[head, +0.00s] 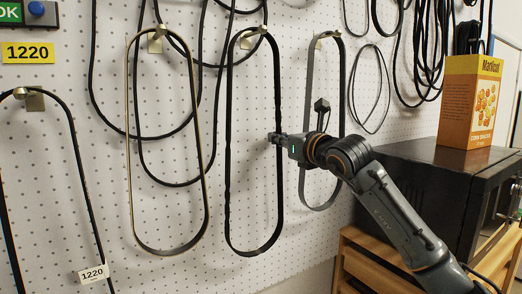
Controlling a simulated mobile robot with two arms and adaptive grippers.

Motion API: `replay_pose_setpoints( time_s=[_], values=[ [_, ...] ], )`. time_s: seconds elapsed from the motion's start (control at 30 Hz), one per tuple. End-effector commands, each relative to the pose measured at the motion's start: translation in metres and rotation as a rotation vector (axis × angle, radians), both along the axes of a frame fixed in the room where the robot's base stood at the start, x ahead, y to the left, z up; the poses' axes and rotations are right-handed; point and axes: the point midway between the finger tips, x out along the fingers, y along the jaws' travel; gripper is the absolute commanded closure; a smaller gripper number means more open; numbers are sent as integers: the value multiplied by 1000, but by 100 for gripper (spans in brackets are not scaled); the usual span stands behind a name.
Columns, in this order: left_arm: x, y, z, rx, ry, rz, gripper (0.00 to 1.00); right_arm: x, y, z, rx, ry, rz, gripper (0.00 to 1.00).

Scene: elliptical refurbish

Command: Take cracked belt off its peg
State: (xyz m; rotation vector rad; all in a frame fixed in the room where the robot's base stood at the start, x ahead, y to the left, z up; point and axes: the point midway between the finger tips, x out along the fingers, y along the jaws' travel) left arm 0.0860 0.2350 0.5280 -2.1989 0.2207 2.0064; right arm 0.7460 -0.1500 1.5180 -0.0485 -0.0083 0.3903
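Several long loop belts hang on brass pegs on a white pegboard. A black belt (229,160) hangs from a peg (250,38) in the middle; its edge looks uneven, and it may be the cracked one. My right gripper (272,138) reaches in from the right at this belt's right-hand strand. Its fingertips overlap the strand; whether they are around it, and whether they are open or shut, I cannot tell. The belt still hangs over its peg. A tan-edged belt (130,130) hangs to its left and a grey belt (308,90) to its right. My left gripper is out of view.
A black belt (88,190) with a 1220 tag (94,274) hangs far left, below a yellow 1220 sign (28,52). Thin black loops hang behind. At right, a black oven-like box (415,180) bears an orange carton (470,100), above a wooden stand (370,268).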

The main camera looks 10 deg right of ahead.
Motion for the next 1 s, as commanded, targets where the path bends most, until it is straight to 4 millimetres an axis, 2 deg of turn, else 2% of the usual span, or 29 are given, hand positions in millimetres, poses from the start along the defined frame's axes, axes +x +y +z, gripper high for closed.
replay_pose_setpoints(
  time_s=[0.27,0.47,0.73,1.0],
  values=[
    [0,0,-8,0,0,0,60,0,0,8,2,-5,-1,100],
    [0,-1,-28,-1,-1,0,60,-1,0,31,3,-7,-1,100],
    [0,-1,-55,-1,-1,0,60,-51,4,88,2,-10,0,100],
    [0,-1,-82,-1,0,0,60,-106,8,114,0,-7,-2,100]
  ],
)
